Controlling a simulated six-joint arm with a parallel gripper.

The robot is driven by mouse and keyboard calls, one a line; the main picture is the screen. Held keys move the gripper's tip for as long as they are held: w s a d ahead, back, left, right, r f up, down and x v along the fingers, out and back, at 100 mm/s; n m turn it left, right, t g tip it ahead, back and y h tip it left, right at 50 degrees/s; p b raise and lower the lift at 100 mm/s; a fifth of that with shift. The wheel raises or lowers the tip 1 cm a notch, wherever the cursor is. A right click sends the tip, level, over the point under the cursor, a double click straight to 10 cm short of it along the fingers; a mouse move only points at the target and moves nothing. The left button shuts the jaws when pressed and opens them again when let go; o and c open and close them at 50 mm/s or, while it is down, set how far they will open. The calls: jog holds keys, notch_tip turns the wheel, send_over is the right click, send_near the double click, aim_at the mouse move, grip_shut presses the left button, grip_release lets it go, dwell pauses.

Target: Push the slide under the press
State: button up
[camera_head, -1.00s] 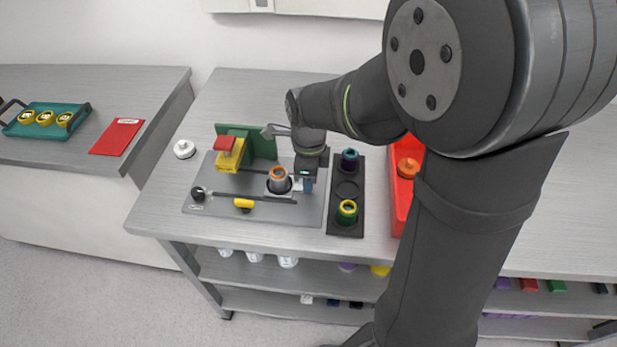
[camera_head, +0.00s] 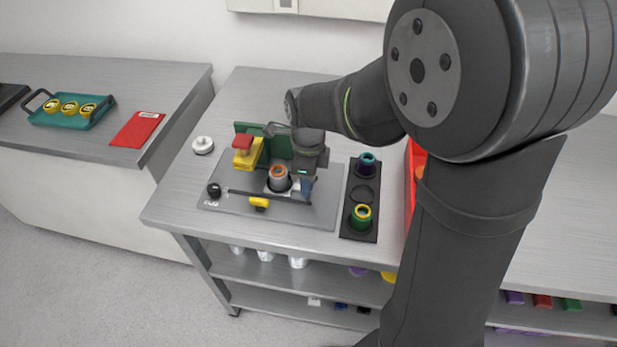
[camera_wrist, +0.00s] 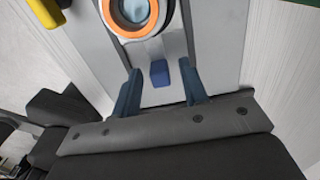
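The slide (camera_head: 296,184) sits on the grey plate and carries a grey cup with an orange rim (camera_head: 279,178); the cup's rim also shows at the top of the wrist view (camera_wrist: 158,30). The press (camera_head: 247,158), yellow with a red top, stands to the left of the cup. The cup is apart from it, not under it. My gripper (camera_head: 307,188) is low at the slide's right end. In the wrist view its two blue fingers (camera_wrist: 159,66) are apart, with a small blue tab (camera_wrist: 160,74) between them. I cannot tell whether they touch it.
A yellow handle (camera_head: 259,203) and a black knob (camera_head: 214,190) are on the plate's front. A green panel (camera_head: 279,147) stands behind. A black rack (camera_head: 358,224) with rimmed cups is close on the right, then a red bin (camera_head: 409,190). A white round piece (camera_head: 203,145) lies left.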

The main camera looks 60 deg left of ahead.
notch_tip(320, 180, up, 17)
jog(key=shift+r, duration=0.2)
dwell(0.4)
notch_tip(320, 180, down, 16)
jog(key=shift+f, duration=0.2)
dwell(0.7)
jog(key=shift+s+a, duration=0.1)
jog(key=shift+a, duration=0.05)
grip_shut()
